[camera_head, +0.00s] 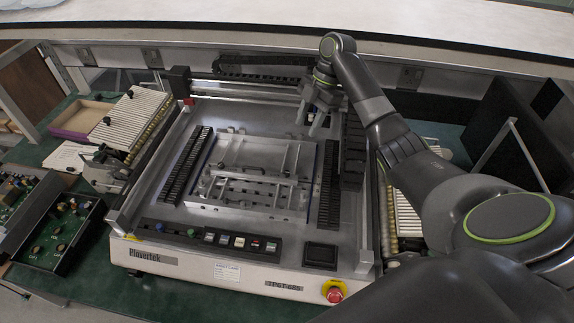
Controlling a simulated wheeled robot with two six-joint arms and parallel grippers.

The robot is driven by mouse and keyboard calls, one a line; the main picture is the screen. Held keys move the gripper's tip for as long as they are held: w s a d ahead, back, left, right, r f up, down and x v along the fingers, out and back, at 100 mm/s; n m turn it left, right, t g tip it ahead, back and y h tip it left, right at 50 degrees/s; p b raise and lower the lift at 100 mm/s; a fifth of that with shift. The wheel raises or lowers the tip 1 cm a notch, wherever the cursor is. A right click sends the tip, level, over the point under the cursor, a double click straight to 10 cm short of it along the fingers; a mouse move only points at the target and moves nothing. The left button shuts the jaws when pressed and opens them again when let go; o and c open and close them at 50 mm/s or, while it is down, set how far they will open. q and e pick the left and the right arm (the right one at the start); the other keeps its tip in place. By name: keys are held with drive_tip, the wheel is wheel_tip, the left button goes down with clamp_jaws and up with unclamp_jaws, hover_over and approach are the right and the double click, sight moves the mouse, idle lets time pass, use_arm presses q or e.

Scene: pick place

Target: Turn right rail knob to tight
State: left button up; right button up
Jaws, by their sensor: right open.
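Metal rails and small fittings cross the fixture. I cannot pick out the right rail knob for certain; it is too small to tell or hidden by my right arm and gripper. My right gripper (318,122) is open, pointing down at the back right of the machine bed, beyond the fixture's back right corner. I see nothing between its fingers, and cannot tell if they touch anything. My left gripper is not in view.
Black slotted strips (188,165) flank the fixture. A button row (234,241) and a red emergency stop (334,292) are at the front. A black cable chain (262,68) runs along the back. Circuit boards (62,232) lie at left. A white shelf (270,15) edges the back.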

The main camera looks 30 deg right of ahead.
drive_tip(key=b, duration=0.6)
approach(287, 172)
drive_tip(key=b+x, duration=0.3)
drive_tip(key=x, duration=0.2)
drive_tip(key=shift+f+b, duration=0.3)
drive_tip(key=shift+f, duration=0.05)
drive_tip(key=shift+a+f+p, duration=0.3)
drive_tip(key=shift+f+p, duration=0.05)
drive_tip(key=shift+p, duration=0.1)
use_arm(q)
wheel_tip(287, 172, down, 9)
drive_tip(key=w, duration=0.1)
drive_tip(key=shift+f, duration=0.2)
use_arm(e)
drive_tip(key=shift+s+a+f, duration=0.1)
drive_tip(key=shift+a+f, duration=0.15)
drive_tip(key=shift+f, duration=0.4)
drive_tip(key=shift+c, duration=0.3)
clamp_jaws()
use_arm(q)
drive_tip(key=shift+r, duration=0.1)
